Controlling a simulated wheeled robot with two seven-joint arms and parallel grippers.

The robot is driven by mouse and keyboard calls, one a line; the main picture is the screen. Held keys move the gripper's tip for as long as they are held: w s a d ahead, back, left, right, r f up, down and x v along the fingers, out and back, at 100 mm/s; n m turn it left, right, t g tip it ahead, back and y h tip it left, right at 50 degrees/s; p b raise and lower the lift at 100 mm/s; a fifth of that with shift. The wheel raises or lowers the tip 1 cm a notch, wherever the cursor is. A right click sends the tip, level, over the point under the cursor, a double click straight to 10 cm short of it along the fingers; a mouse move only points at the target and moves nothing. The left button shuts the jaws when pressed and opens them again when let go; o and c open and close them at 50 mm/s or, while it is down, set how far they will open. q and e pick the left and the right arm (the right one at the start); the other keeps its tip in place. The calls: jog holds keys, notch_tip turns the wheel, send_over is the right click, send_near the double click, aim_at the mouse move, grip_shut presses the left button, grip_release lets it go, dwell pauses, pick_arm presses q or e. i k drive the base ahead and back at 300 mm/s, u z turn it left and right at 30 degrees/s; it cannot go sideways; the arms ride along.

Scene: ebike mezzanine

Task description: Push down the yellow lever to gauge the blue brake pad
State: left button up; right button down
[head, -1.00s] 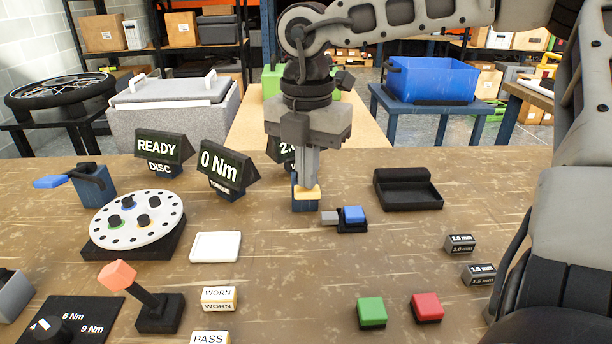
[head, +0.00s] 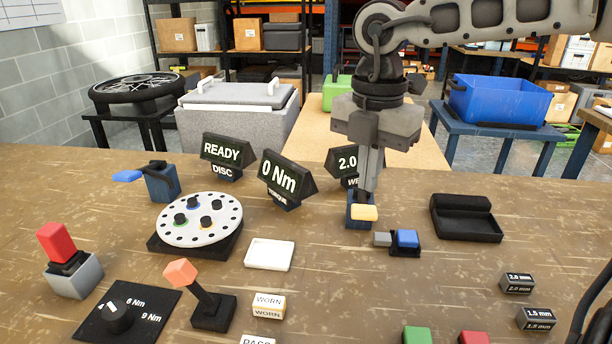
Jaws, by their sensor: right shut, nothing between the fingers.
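The yellow lever (head: 364,213) is the tab on a small dark blue post (head: 359,200) right of the table's middle. My right gripper (head: 367,192) points straight down with its fingers shut and empty. Its tips are at the lever, over or just behind it; I cannot tell if they touch. The blue brake pad (head: 407,238) sits in a small black holder in front and to the right of the lever, beside a grey block (head: 382,239). A black display (head: 345,165) behind the fingers reads 2.0, partly hidden. My left gripper is not in view.
A black tray (head: 466,227) lies to the right. Displays reading READY (head: 222,153) and 0 Nm (head: 281,180), a white disc (head: 200,219), a white tray (head: 269,255) and an orange-tipped lever (head: 181,273) stand left. Green (head: 417,336) and red (head: 472,338) blocks are in front.

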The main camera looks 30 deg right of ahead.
aim_at(407, 240)
jog(key=k, duration=1.5)
